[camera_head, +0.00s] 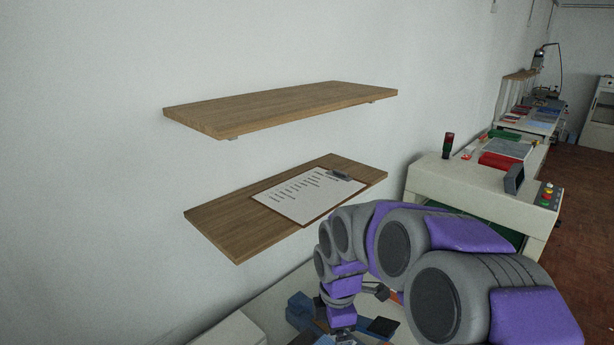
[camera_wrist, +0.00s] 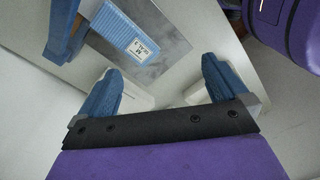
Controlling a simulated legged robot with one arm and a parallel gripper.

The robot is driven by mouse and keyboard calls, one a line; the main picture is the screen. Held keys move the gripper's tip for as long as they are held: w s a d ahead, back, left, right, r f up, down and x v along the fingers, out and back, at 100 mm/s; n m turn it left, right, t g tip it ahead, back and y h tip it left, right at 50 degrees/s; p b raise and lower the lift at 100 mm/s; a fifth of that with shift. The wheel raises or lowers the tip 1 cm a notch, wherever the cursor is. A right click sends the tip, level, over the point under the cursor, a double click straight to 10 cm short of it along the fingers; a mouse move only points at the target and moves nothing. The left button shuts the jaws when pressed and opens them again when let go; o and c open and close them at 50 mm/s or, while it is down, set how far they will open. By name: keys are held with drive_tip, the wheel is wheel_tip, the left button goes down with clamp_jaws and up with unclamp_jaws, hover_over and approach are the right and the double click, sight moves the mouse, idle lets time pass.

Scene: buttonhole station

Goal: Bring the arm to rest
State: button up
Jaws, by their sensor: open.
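My gripper (camera_wrist: 160,68) is open in the wrist view, with its two blue fingers spread apart and nothing between them. Beyond the fingers lie a pale surface (camera_wrist: 190,100) and a grey metal plate (camera_wrist: 165,45). In the head view my purple and grey arm is folded at the lower right, its end reaching down over the pale worktop (camera_head: 270,302). The fingertips cannot be made out there. A blue ribbed piece with a white label (camera_wrist: 125,32) is at the upper left of the wrist view, apart from the fingers.
Two wooden shelves are on the wall, the upper one (camera_head: 285,105) bare and the lower one (camera_head: 225,225) bearing a clipboard (camera_head: 305,195). A machine (camera_head: 450,180) with a signal light and buttons stands behind my arm. Benches recede at the right, beside open brown floor (camera_head: 585,210).

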drive_tip(key=s+d+r+m, duration=0.1)
drive_tip(key=s+d+m, duration=0.1)
drive_tip(key=s+m, duration=0.4)
drive_tip(key=s+d+r+m, duration=0.1)
drive_tip(key=s+d+m, duration=0.2)
drive_tip(key=s+m, duration=0.4)
drive_tip(key=s+d+r+m+g, duration=0.1)
drive_tip(key=s+d+m, duration=0.2)
drive_tip(key=s+m, duration=0.4)
drive_tip(key=s, duration=0.8)
drive_tip(key=shift+s+d, duration=0.15)
drive_tip(key=shift+s, duration=0.2)
